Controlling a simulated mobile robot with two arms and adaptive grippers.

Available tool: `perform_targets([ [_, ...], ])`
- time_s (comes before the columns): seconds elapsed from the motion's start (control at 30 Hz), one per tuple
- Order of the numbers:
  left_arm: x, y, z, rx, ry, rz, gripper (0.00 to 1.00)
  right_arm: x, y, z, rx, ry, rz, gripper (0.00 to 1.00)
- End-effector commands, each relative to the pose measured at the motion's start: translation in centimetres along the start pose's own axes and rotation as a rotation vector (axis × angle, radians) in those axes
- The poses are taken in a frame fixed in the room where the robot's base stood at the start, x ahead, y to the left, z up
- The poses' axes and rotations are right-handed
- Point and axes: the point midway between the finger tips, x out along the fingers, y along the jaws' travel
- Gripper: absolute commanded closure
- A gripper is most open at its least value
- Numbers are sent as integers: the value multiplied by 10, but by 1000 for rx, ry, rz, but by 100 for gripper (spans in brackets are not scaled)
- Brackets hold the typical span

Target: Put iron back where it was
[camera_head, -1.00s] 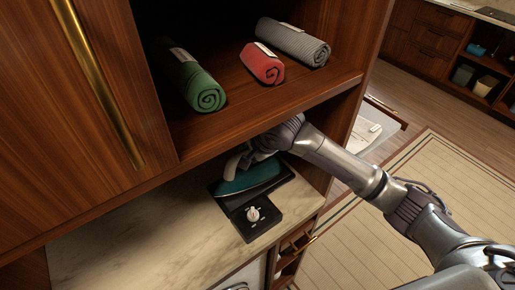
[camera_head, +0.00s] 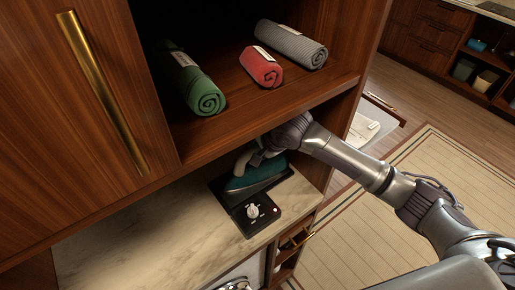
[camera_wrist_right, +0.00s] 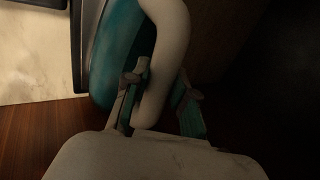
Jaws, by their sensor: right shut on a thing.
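The iron (camera_head: 258,178) has a teal body and a pale handle. It is at the black base (camera_head: 232,203) on the marble counter, under the shelf; whether it rests fully on it is hard to tell. The base has a white dial (camera_head: 252,211) and a glowing red light (camera_head: 275,209). My right gripper (camera_head: 257,157) reaches in from the right and is shut on the iron's handle. In the right wrist view, the fingers (camera_wrist_right: 158,100) are on either side of the handle (camera_wrist_right: 168,55), with the teal body (camera_wrist_right: 112,55) beside it. My left gripper is not in view.
The shelf above holds a green rolled towel (camera_head: 193,83), a red one (camera_head: 262,67) and a grey one (camera_head: 291,43). The shelf's front edge (camera_head: 270,108) is close above my right gripper. The marble counter (camera_head: 140,235) is clear to the left. A cabinet door with a brass handle (camera_head: 104,92) is at left.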

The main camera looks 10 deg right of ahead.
Motion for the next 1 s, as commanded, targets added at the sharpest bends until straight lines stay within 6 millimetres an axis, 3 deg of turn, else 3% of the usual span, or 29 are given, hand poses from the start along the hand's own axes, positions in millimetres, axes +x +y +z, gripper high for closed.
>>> perform_targets([
  [0.03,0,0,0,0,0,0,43,1,1,0,0,-1,1,71],
  [0.17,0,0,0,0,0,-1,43,1,1,0,0,-1,1,49],
  [0.57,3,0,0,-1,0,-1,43,-4,-1,0,0,-1,-2,49],
  [0.83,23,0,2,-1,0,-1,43,-53,4,0,-3,0,-5,49],
  [1.0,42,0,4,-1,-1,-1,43,-73,45,0,-3,1,1,49],
])
